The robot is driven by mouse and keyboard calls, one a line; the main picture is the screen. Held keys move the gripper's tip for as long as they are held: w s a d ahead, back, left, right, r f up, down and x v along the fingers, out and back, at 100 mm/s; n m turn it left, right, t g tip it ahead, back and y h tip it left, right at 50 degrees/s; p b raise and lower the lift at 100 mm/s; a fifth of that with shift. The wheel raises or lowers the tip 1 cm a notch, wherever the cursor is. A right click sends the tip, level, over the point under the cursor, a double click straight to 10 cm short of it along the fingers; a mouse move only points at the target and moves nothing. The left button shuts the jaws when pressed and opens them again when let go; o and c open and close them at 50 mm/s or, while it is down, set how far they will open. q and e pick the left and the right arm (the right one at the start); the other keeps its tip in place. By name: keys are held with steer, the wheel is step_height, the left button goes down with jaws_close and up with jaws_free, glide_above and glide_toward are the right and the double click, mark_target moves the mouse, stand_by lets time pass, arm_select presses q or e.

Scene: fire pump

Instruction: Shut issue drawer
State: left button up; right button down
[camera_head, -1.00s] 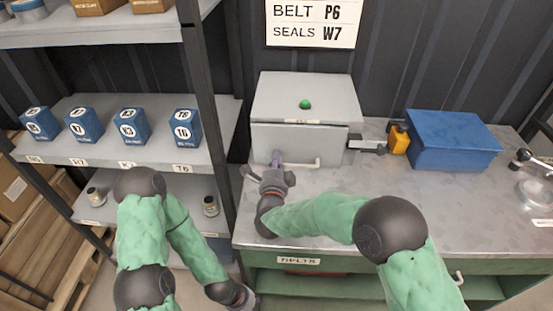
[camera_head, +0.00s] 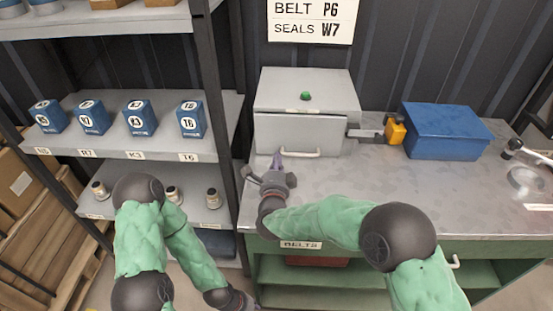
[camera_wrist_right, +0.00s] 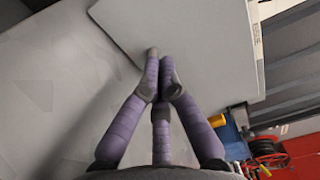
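A grey metal cabinet (camera_head: 315,92) with a green button on top stands on the bench; its front drawer (camera_head: 285,132) has a pale handle (camera_head: 300,154) low on its face. Whether the drawer stands slightly proud cannot be told. My right gripper (camera_head: 277,160) is just before the drawer's lower left, left of the handle. In the right wrist view its purple fingers (camera_wrist_right: 162,75) are together and empty, tips over a grey panel (camera_wrist_right: 190,40); contact is unclear. My left gripper (camera_head: 240,302) is low at the bottom edge, mostly cut off.
A blue box (camera_head: 450,132) and a yellow-black device (camera_head: 394,131) stand right of the cabinet. A shelf (camera_head: 110,145) with numbered blue boxes is at left, a black post (camera_head: 216,90) beside the bench. The bench top (camera_head: 350,190) is largely clear before the cabinet.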

steer(key=shift+s+r, duration=0.15)
steer(key=shift+s, duration=0.3)
steer(key=s+p, duration=0.2)
steer(key=s, duration=0.5)
steer(key=shift+s+f, duration=0.15)
steer(key=shift+f, duration=0.05)
steer(key=shift+d, duration=0.1)
